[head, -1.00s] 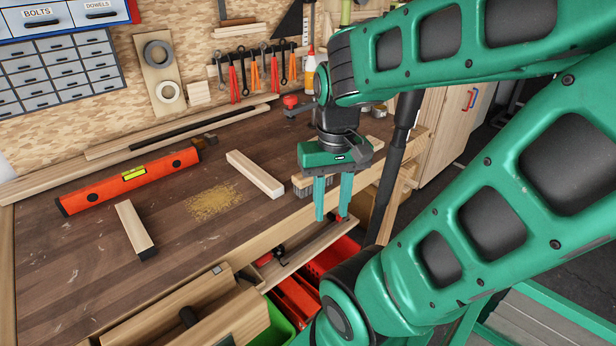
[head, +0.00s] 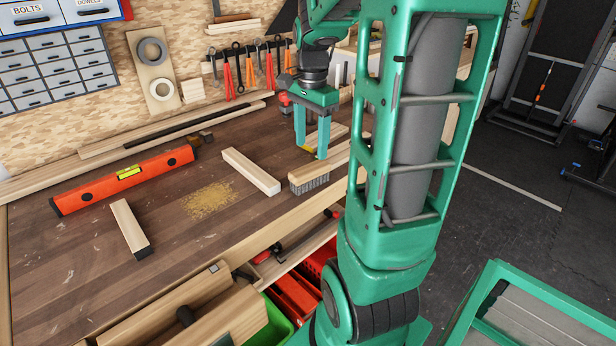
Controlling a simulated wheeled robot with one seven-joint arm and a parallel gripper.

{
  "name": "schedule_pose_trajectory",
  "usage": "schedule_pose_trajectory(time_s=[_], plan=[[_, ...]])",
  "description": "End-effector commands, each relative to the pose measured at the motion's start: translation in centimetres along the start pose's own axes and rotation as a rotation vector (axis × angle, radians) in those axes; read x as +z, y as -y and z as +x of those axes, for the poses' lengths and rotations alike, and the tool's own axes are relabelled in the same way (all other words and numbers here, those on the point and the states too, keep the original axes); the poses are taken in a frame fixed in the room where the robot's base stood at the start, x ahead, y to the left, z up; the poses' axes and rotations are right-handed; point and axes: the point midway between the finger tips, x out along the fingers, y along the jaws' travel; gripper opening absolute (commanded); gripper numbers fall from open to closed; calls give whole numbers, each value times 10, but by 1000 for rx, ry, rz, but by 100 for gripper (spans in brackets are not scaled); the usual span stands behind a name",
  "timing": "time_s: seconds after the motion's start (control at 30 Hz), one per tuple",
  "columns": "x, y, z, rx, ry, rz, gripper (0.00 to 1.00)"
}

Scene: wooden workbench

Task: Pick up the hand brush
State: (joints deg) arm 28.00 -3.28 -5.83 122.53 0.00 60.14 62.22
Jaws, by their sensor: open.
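The hand brush (head: 318,168) lies near the front right edge of the workbench, with a pale wooden body and grey bristles along its near left side. Its right end is hidden behind my arm. My gripper (head: 311,150) points down with two teal fingers apart and nothing between them. In the picture its fingertips are just above and beyond the brush. I cannot tell whether they touch it or how high they are.
A wooden block (head: 251,171) lies left of the brush, beside a patch of sawdust (head: 208,200). Another wood piece (head: 332,133) lies behind the fingers. An orange spirit level (head: 122,180) and a second block (head: 130,228) are farther left. An open drawer with red bins (head: 292,297) juts out below.

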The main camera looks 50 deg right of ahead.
Motion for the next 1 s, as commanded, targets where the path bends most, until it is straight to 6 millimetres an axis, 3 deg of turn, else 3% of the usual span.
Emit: schedule_pose_trajectory(time_s=[1.0], plan=[[-1,3,106,1,2,50,56]])
